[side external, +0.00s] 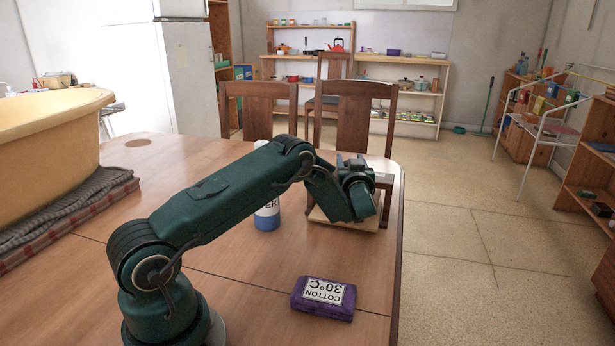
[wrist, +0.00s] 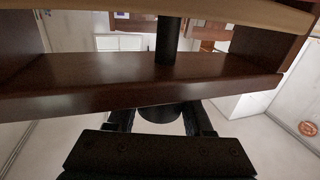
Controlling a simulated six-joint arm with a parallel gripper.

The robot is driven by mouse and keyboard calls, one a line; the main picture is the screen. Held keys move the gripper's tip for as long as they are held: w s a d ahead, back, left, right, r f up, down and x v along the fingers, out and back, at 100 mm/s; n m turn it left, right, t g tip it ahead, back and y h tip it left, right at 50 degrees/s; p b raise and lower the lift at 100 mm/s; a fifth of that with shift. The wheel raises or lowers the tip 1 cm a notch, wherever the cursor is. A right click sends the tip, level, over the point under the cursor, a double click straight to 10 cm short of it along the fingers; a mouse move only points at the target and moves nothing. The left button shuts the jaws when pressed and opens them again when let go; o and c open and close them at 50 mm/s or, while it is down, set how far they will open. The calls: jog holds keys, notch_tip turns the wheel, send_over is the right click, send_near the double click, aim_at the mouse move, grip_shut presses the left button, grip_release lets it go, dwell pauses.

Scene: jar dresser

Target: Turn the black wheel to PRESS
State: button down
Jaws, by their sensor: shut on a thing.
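My gripper (side external: 355,172) is at the far right end of the table, above a pale wooden board (side external: 340,222). In the wrist view its two dark fingers (wrist: 158,118) reach up on either side of a dark round part, which looks like the black wheel (wrist: 159,113). The gripper is shut on it. A dark brown wooden beam (wrist: 140,82) lies just beyond the wheel, and a black post (wrist: 168,42) stands behind the beam. The arm hides most of this from the side, and no PRESS mark is readable.
A purple packet labelled COTTON 30°C (side external: 323,298) lies near the table's front right. A blue and white bottle (side external: 267,214) stands behind my arm. A yellow tub (side external: 45,125) sits on folded cloths (side external: 70,210) at left. Chairs (side external: 352,115) stand at the far edge.

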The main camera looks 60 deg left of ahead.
jog(key=shift+w+m+t+h, duration=0.15)
jog(key=shift+m+t+h, duration=0.5)
jog(key=shift+t, duration=0.25)
jog(key=shift+d, duration=0.1)
jog(key=shift+c, duration=1.5)
grip_release()
jog(key=shift+v, duration=2.6)
